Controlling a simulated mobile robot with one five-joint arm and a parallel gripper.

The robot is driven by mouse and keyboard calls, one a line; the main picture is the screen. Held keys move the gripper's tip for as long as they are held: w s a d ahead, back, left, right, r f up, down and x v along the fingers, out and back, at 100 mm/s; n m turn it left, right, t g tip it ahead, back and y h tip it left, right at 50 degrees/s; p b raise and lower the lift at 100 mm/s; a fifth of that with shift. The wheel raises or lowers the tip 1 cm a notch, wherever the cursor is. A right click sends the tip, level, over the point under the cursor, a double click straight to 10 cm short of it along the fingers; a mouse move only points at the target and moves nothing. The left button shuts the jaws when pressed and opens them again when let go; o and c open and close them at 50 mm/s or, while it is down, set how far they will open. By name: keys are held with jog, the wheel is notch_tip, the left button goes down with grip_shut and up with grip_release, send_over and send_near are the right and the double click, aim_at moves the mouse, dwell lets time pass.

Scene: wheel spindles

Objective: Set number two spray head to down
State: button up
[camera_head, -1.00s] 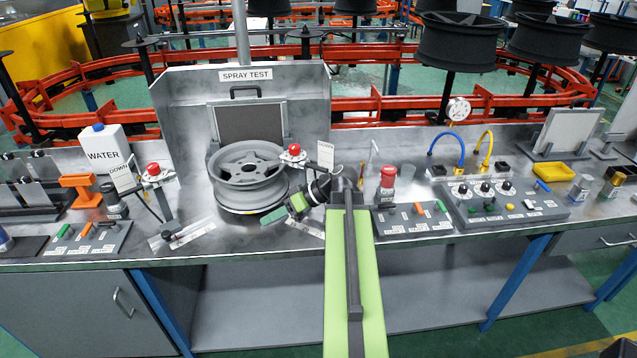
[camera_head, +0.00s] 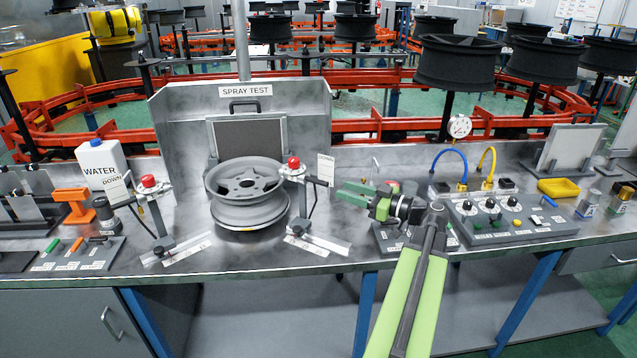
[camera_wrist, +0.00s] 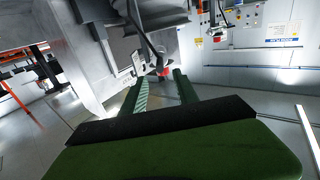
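Two red-knobbed spray heads stand on either side of the grey wheel (camera_head: 246,190) on the bench. The left one (camera_head: 149,184) is near a DOWN sign (camera_head: 113,190). The right one (camera_head: 293,166) has a black curved tube on its right and stands on a labelled rail (camera_head: 317,247); a white sign (camera_head: 326,169) is behind it. I cannot read a number on either head. My gripper (camera_head: 358,190) is right of the right head, apart from it, fingers pointing left. In the wrist view its green fingers (camera_wrist: 162,84) are spread and empty, with a red knob (camera_wrist: 165,72) beyond the tips.
The SPRAY TEST booth (camera_head: 246,91) rises behind the wheel. A control panel (camera_head: 515,222) with knobs and the blue hose (camera_head: 451,160) are to the right. A lever panel (camera_head: 78,254) is at left. Bench space between the right head and my gripper is clear.

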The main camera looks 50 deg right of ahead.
aim_at(307, 179)
jog(key=x, duration=1)
jog(key=shift+w, duration=0.2)
jog(key=shift+c, duration=0.2)
grip_shut()
jog(key=shift+a, duration=0.1)
dwell(0.6)
